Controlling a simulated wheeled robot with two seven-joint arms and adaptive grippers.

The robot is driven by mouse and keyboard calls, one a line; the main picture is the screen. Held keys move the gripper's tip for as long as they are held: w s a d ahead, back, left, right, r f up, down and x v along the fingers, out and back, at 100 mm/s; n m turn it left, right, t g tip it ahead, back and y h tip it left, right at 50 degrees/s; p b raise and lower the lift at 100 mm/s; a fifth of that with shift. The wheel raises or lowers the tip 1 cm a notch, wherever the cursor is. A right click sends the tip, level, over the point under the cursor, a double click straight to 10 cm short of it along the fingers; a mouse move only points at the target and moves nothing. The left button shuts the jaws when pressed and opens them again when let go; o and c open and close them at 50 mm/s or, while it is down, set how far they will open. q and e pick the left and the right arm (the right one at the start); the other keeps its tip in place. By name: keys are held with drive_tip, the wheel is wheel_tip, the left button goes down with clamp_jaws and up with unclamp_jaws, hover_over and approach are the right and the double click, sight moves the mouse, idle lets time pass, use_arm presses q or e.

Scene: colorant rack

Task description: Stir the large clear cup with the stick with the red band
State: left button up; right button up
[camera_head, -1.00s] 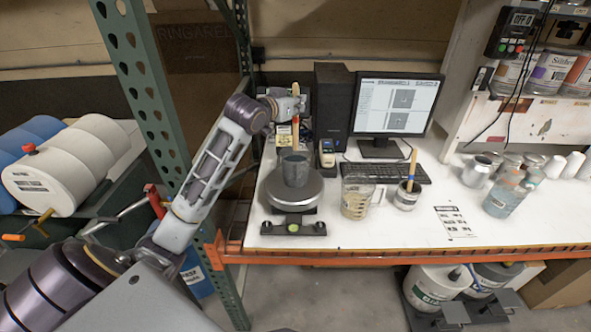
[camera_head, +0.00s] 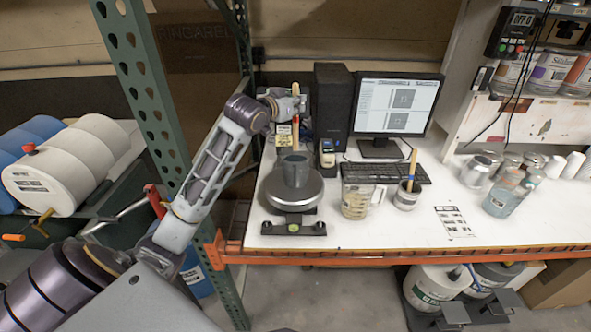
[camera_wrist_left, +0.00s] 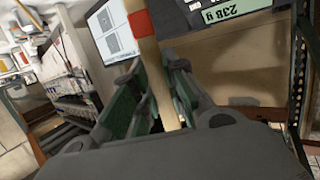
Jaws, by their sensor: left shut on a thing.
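The stick with the red band (camera_head: 295,129) is pale wood and stands nearly upright above the scale. My left gripper (camera_head: 296,104) is shut on it, high above the cup. In the left wrist view, the stick (camera_wrist_left: 157,60) passes between the fingers (camera_wrist_left: 162,92), with its red band at the top. A grey, see-through-looking cup (camera_head: 295,174) stands on the scale's round plate (camera_head: 292,200). The stick's lower end reaches the cup's mouth in the head view; how deep it sits is hidden. My right gripper is not in view.
A clear jug (camera_head: 356,202) with a handle and a small cup (camera_head: 405,200) holding another wooden stick stand right of the scale. A monitor (camera_head: 397,105), black keyboard (camera_head: 384,172) and dark tower (camera_head: 332,103) stand behind. The white tabletop's front right (camera_head: 400,232) is mostly clear.

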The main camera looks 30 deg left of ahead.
sight(295, 87)
use_arm(q)
drive_tip(key=shift+r, duration=2.5)
drive_tip(key=shift+f, duration=0.1)
